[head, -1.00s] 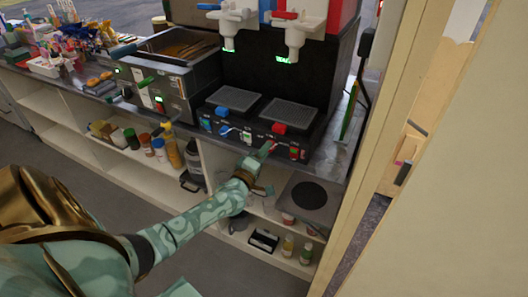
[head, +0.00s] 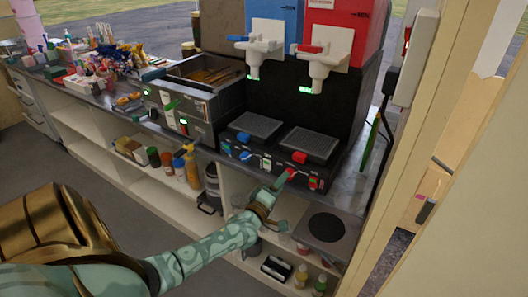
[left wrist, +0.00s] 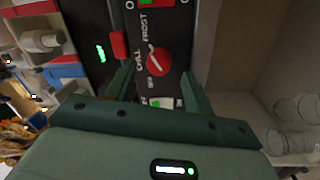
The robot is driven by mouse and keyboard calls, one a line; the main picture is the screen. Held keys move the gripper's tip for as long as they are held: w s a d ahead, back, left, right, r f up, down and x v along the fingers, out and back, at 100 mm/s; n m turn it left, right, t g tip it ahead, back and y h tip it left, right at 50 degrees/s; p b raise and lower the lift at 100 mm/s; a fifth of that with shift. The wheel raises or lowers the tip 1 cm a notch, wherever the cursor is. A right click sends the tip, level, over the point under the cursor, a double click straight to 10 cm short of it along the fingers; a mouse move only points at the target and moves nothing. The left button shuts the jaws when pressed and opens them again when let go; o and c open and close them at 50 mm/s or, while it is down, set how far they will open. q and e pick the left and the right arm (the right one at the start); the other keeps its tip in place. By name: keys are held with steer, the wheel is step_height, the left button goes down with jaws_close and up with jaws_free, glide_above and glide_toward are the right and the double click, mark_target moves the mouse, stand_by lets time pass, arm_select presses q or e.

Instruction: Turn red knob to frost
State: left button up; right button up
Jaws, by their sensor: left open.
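The red knob (left wrist: 158,61) is in the left wrist view, on a dark panel with the printed words OFF, CHILL and FROST beside it. It has a pale pointer mark, whose exact setting I cannot tell. My left gripper (left wrist: 156,80) is open, with one green finger on each side of the knob's lower part; contact is not clear. In the head view my left gripper (head: 281,181) is at the front panel of the slush machine (head: 310,112), below the red tank, and largely hides the knob. My right gripper is not in view.
A red tab (head: 299,157) and a blue tab (head: 244,138) stick out at the drip trays above the panel. Red and green rocker switches (head: 313,183) sit right of my gripper. A hotplate (head: 326,228) and bottles are on the shelves below. A door frame stands at the right.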

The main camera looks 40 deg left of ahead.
arm_select(q)
steer(key=p+v, duration=0.2)
steer(key=v, duration=1.2)
steer(key=shift+s, duration=0.15)
steer(key=shift+r, duration=0.1)
